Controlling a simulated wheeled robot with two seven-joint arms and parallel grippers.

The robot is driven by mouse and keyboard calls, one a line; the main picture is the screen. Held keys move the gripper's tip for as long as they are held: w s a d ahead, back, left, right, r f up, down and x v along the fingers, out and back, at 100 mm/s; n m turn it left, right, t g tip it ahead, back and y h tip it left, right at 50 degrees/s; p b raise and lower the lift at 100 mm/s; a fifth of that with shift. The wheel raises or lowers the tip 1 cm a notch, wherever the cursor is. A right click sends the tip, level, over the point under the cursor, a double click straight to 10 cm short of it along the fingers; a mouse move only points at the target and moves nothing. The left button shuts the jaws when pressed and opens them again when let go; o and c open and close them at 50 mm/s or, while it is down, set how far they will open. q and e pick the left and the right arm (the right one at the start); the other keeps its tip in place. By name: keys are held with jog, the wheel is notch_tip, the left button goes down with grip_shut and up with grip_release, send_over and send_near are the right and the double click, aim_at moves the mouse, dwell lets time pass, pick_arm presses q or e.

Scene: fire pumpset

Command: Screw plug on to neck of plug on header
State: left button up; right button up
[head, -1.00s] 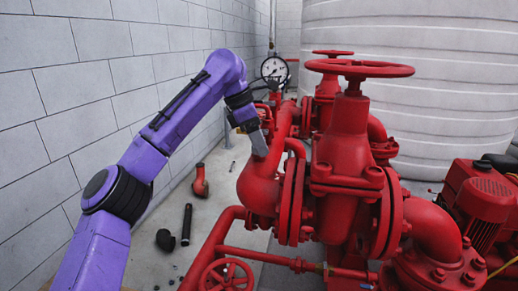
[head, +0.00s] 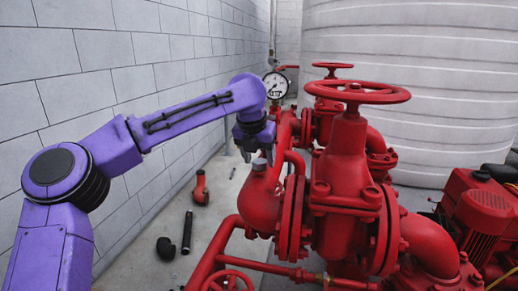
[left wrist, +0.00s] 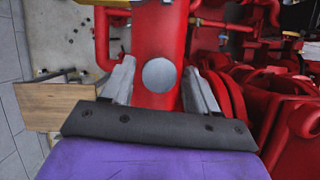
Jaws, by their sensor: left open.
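The plug (head: 260,163) is a small grey cap on top of the red header (head: 259,195) in the head view. It sits at the neck; I cannot tell how far it is threaded, and the neck is barely visible. In the left wrist view the plug (left wrist: 159,75) is a round grey disc on the red pipe, seen from above between my fingers. My left gripper (head: 256,153) is open and empty, just above and behind the plug, apparently clear of it. Its two grey fingers (left wrist: 158,82) are spread in the left wrist view. My right gripper is not in view.
Red valves with handwheels (head: 358,93) stand right of the header. A pressure gauge (head: 276,85) is behind it. A red elbow (head: 201,188), a black tube (head: 187,232) and a black fitting (head: 166,248) lie on the floor by the block wall. A wooden piece (left wrist: 55,104) shows at left in the wrist view.

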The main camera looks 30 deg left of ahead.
pick_arm(q)
jog(key=shift+d+r+n, duration=0.1)
jog(key=shift+r+n, duration=0.05)
jog(key=shift+n, duration=0.45)
jog(key=shift+r+y+p, duration=0.15)
jog(key=shift+y+p, duration=0.15)
jog(key=shift+p, duration=0.25)
jog(key=n+y+p, duration=0.1)
jog(key=n+p, duration=0.2)
jog(key=p, duration=0.1)
jog(key=shift+n+g, duration=0.4)
jog(key=shift+n+p, duration=0.3)
jog(key=shift+f, duration=0.3)
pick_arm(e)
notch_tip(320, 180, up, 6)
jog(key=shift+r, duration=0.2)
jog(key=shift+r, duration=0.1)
pick_arm(q)
jog(key=shift+w+p, duration=0.1)
jog(key=shift+p, duration=0.25)
jog(key=shift+w, duration=0.1)
jog(key=shift+f, duration=0.1)
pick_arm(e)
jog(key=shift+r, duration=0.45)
